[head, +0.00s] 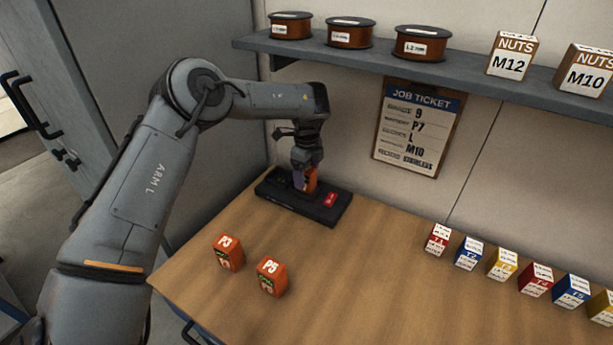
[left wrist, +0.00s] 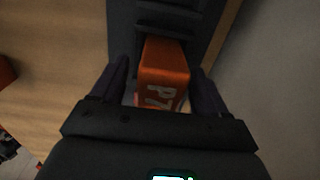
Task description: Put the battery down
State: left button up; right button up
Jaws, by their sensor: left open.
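An orange battery marked P7 (left wrist: 163,75) stands at the black charger base (head: 335,206) at the back left of the table. In the head view the battery (head: 311,181) is partly hidden by my left gripper (head: 304,185). In the left wrist view my left gripper (left wrist: 160,90) has its two dark fingers on either side of the battery, with a gap showing on each side. It is open around the battery. The battery's far end meets the dark base (left wrist: 168,20); how deep it sits is hidden. My right gripper is not in view.
Two orange batteries, P3 (head: 228,253) and P5 (head: 271,276), stand at the table's front left. Several small coloured boxes (head: 469,254) line the right side. A shelf (head: 380,55) with spools and nut boxes overhangs the back. A job ticket (head: 418,128) hangs on the wall. The table's middle is clear.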

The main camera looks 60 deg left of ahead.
pick_arm(q)
jog(key=shift+r+p, duration=0.3)
jog(key=shift+r, duration=1.85)
jog(key=shift+d, duration=0.1)
